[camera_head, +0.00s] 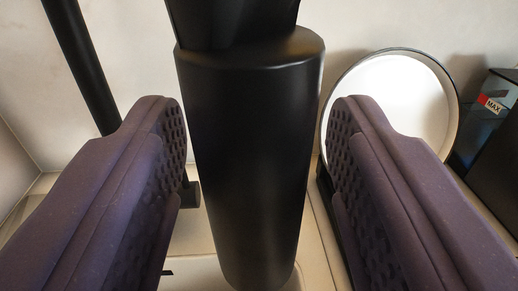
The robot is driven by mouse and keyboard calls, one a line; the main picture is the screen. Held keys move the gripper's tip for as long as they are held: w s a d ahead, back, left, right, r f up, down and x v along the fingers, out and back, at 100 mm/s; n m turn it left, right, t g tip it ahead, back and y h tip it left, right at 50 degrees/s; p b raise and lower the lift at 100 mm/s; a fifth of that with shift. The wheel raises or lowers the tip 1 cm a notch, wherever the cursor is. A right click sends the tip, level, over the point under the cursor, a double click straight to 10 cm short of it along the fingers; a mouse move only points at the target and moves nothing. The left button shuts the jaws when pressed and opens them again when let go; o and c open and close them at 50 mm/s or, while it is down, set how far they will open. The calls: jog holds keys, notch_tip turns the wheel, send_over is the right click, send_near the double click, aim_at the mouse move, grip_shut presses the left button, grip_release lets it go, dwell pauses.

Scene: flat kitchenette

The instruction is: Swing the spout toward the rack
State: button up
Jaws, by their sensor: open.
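A thick matte black cylinder, which looks like the hanging end of the spout (250,150), fills the middle of the view, with a narrower black part above it. My gripper (254,125) is open, with one purple padded finger on each side of the cylinder. A narrow gap shows between the left finger and the cylinder; the right finger also appears apart from it near the tip. A black tube (82,60) slopes down at the upper left, behind the left finger.
A round white plate (395,90) with a dark rim stands upright against the pale wall, partly behind the right finger. A dark appliance (492,125) with a clear part marked MAX is at the right edge. A pale sink or counter edge shows below.

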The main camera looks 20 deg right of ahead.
jog(key=p+v, duration=0.1)
jog(key=v, duration=0.6)
jog(key=shift+s+p, duration=0.3)
jog(key=shift+p, duration=0.1)
jog(key=w+a+r+n+y, duration=0.1)
jog(key=a+r+y, duration=0.25)
jog(key=r, duration=0.65)
jog(key=w+a+r+n+y, duration=0.15)
jog(key=a+r, duration=0.25)
jog(key=r, duration=0.5)
jog(key=s+a+r, duration=0.2)
jog(key=s+r, duration=0.3)
jog(key=r, duration=0.1)
jog(key=s+a+r+n+g+y, duration=0.1)
jog(key=s+a+r, duration=0.1)
jog(key=s+r, duration=0.3)
notch_tip(320, 180, up, 2)
jog(key=shift+s+a+r+g, duration=0.2)
jog(key=shift+s+a+g, duration=0.05)
jog(key=shift+s+g, duration=0.05)
jog(key=shift+n, duration=0.25)
jog(key=shift+c, duration=0.4)
